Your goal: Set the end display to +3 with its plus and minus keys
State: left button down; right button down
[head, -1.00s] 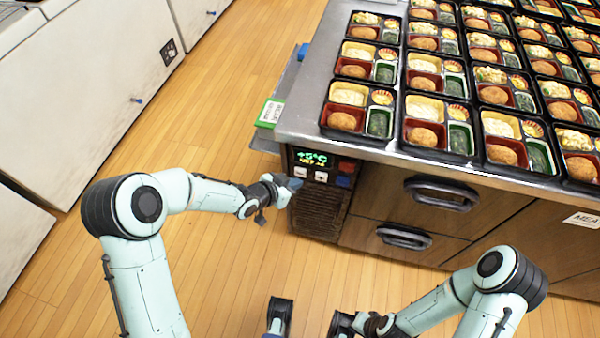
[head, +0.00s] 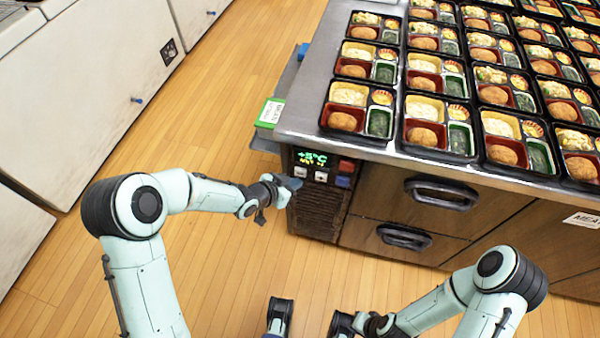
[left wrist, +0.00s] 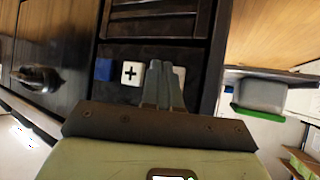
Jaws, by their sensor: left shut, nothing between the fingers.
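The end display (head: 312,158) on the end of the counter glows green and appears to read +5°C; its smaller second line is too small to read. Two white keys sit below it: the minus key (head: 301,172) at left and the plus key (head: 321,177) at right. In the left wrist view the plus key (left wrist: 131,73) shows its sign clearly. My left gripper (head: 291,184) is shut and empty, just in front of the minus key. Its fingers (left wrist: 162,68) largely cover that key in the wrist view; contact cannot be told. My right gripper (head: 342,323) is low, partly out of frame.
A blue button (head: 343,181) and a red one (head: 347,166) sit right of the keys. A dark vent grille (head: 316,212) lies below. Bento trays (head: 358,137) fill the counter top above. Drawer handles (head: 441,193) stick out at right. The wooden floor at left is clear.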

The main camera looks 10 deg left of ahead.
pick_arm(q)
jog(key=shift+w, duration=0.15)
jog(key=shift+w, duration=0.3)
jog(key=shift+w, duration=0.45)
dwell(0.7)
dwell(0.3)
jog(key=shift+s, duration=0.9)
jog(key=s+b, duration=0.1)
jog(key=s, duration=0.4)
jog(key=shift+a, duration=0.1)
dwell(1.2)
